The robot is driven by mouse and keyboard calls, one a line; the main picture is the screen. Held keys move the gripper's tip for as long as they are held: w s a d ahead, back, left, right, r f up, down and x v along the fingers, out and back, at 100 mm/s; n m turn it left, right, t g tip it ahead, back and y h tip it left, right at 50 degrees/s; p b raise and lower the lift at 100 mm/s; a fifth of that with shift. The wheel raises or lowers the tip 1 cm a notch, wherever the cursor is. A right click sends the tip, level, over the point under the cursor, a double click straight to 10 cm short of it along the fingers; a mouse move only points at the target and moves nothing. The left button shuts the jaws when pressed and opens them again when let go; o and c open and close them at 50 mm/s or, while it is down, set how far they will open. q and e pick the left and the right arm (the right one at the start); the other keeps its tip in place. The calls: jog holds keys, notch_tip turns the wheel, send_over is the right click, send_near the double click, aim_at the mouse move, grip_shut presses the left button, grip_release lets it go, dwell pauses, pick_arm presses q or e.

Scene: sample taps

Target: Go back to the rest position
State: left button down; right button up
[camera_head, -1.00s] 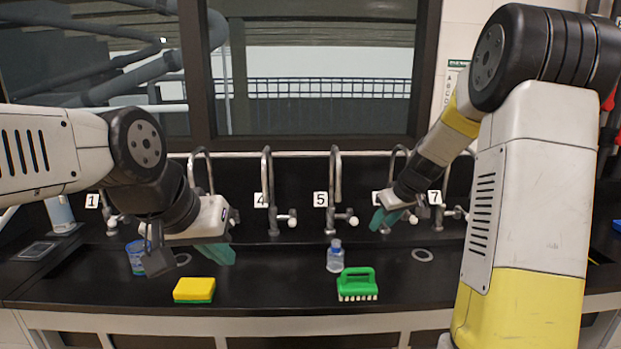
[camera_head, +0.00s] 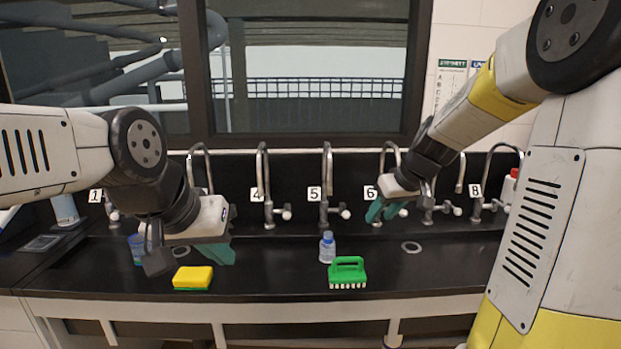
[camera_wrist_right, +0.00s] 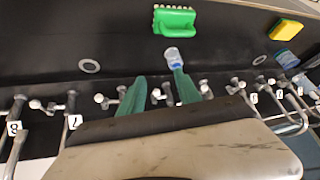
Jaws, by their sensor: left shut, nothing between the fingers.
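My right gripper (camera_head: 386,212) hangs over the sink counter, in front of the tap by label 6. Its teal fingers are apart and empty in the right wrist view (camera_wrist_right: 158,80). My left gripper (camera_head: 215,254) is at the left above the counter, behind the yellow sponge in the picture, with its teal fingers shut and empty. A clear bottle with a blue cap (camera_head: 327,248) stands upright on the counter, apart from both grippers. It also shows in the right wrist view (camera_wrist_right: 173,57), beyond the fingers.
A green brush (camera_head: 347,270) and a yellow sponge (camera_head: 193,277) lie near the counter's front edge. A blue container (camera_head: 136,248) stands at the left, partly behind my left arm. Numbered taps (camera_head: 265,190) line the back. The black counter (camera_head: 270,275) is clear between sponge and brush.

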jog(key=s+a+r+m, duration=0.1)
jog(key=s+r, duration=0.1)
jog(key=s, duration=1)
jog(key=s+a+r+m, duration=0.2)
jog(key=s+r, duration=0.1)
jog(key=s, duration=0.9)
jog(key=shift+a+r+t+h, duration=0.2)
jog(key=shift+t+h, duration=0.1)
jog(key=shift+h, duration=0.1)
